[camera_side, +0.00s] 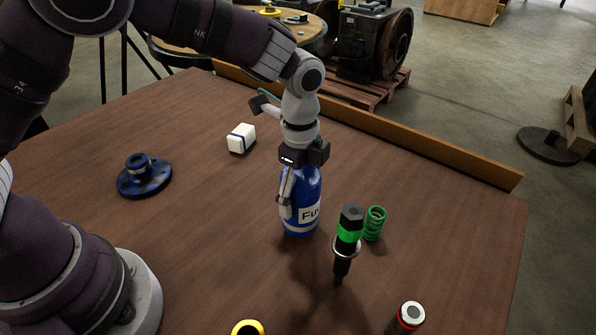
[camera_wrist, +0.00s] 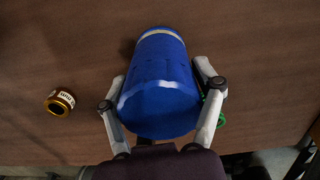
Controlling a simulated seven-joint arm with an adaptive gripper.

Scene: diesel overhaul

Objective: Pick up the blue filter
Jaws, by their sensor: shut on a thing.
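The blue filter (camera_side: 306,188) is a blue cylinder with a white label band and stands upright near the middle of the brown table. My gripper (camera_side: 297,207) points down over it from above. One finger shows along the filter's left side; the other is hidden behind it in the side view. In the wrist view my gripper (camera_wrist: 160,75) has one finger on each side of the filter (camera_wrist: 158,82), shut on its body. The filter's base appears to be at the tabletop; I see no clear gap beneath it.
A black-and-green injector-like part (camera_side: 350,235) and a green spring (camera_side: 374,223) stand close to the filter's right. A white box (camera_side: 241,138) and a dark blue flanged part (camera_side: 144,177) lie left.

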